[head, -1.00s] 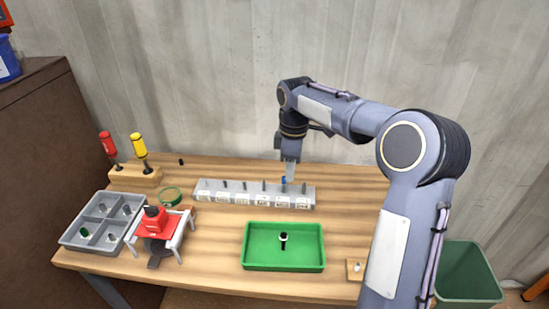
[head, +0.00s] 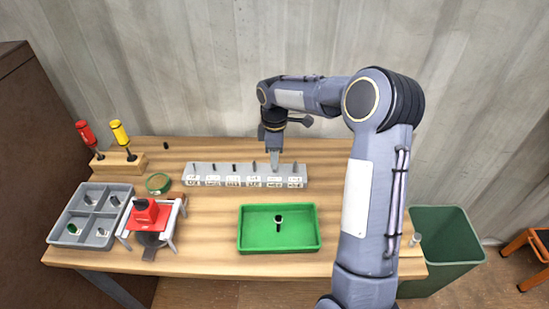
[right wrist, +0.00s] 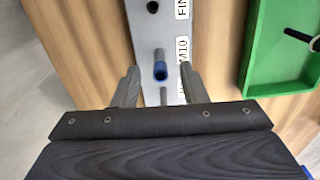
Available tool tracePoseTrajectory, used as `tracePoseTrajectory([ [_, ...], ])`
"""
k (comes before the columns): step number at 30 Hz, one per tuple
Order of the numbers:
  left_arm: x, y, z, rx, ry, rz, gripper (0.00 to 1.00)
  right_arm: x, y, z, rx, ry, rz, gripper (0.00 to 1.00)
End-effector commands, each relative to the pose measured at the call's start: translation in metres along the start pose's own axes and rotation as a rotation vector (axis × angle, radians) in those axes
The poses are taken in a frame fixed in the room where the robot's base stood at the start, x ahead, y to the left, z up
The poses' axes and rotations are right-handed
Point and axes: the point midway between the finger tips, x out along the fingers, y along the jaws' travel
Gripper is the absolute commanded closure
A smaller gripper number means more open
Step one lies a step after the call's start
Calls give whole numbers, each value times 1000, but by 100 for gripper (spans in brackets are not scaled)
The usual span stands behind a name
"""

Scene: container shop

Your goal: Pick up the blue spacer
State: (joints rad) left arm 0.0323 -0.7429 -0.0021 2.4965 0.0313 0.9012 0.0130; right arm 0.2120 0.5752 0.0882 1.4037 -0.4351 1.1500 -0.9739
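The blue spacer (right wrist: 160,73) shows in the right wrist view, on a dark peg of the grey rack. My right gripper (right wrist: 160,80) is open, with one finger on each side of the spacer and a gap to both. In the head view the right gripper (head: 275,162) points down at the right part of the grey rack (head: 225,182) and hides the spacer. Several other pegs stand along the rack, with white labels on its front. My left gripper is not in view.
A green tray (head: 252,246) with a black-and-white part stands in front of the rack. A grey divided tray (head: 64,222), a red-topped fixture (head: 146,212) and two screwdrivers in a wooden block (head: 117,165) are at left. A green bin (head: 445,262) stands at right.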

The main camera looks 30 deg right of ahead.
Motion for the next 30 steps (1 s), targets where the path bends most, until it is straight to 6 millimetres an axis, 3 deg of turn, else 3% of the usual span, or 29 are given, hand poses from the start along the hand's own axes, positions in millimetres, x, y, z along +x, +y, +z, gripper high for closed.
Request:
tracePoseTrajectory([
  [5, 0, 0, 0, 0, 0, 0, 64, 0, 0, 0, 1, 0, 0, 61],
  [14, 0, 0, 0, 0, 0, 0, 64, 0, 0, 0, 1, 0, 0, 100],
  [25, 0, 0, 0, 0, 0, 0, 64, -1, 0, 0, 1, 0, 1, 100],
  [30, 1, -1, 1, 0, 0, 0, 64, -11, 1, 0, 0, 1, 2, 100],
])
